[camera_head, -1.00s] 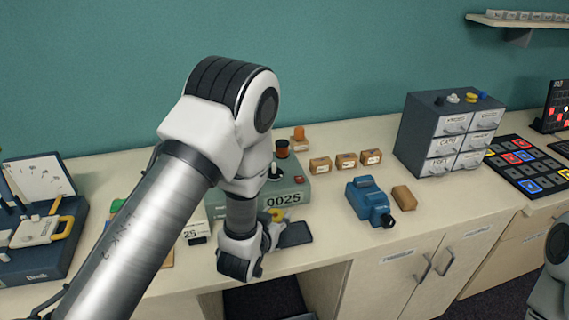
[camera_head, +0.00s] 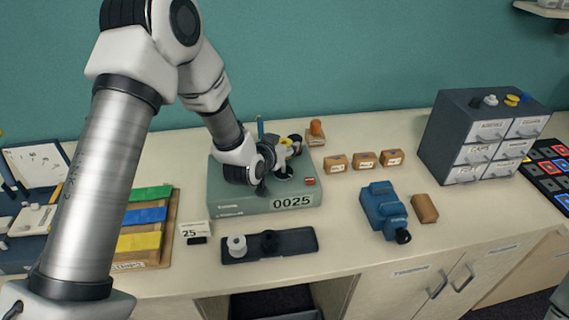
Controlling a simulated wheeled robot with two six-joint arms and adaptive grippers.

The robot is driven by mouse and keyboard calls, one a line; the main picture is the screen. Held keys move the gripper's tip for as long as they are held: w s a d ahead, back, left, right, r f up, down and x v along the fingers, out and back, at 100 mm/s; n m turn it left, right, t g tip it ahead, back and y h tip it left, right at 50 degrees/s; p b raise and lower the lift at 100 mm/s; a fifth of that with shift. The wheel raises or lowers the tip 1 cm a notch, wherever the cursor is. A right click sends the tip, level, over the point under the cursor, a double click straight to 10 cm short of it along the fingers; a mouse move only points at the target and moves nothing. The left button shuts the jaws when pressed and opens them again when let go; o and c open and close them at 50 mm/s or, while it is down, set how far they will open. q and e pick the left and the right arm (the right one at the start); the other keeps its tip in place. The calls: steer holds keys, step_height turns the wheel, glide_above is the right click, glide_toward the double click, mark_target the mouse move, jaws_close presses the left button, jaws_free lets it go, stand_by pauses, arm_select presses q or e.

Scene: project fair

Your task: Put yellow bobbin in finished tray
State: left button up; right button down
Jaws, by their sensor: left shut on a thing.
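My left gripper (camera_head: 280,160) reaches over the grey-green box marked 0025 (camera_head: 238,202). It is shut on a small yellow thing, which looks like the yellow bobbin (camera_head: 286,141), above the box top. The fingers hide part of it, and I cannot tell whether it touches the box. A dark shallow tray (camera_head: 300,240) lies on the counter in front of the box. It holds a white bobbin (camera_head: 236,243) and a black one (camera_head: 268,240). I cannot read any label that names it the finished tray. My right gripper is out of view.
Several small brown boxes (camera_head: 364,160) stand right of the green box. A blue device (camera_head: 382,207) and a brown block (camera_head: 424,208) lie nearer the front. A drawer cabinet (camera_head: 450,130) stands at right. Coloured strips (camera_head: 145,215) lie at left.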

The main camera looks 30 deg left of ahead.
arm_select(q)
step_height(320, 180, down, 5)
steer(key=shift+s+f+p, duration=0.1)
steer(key=shift+s+p, duration=0.05)
steer(key=shift+p, duration=0.5)
steer(key=shift+c, duration=1.3)
steer(key=shift+f, duration=0.25)
steer(key=o, duration=1.2)
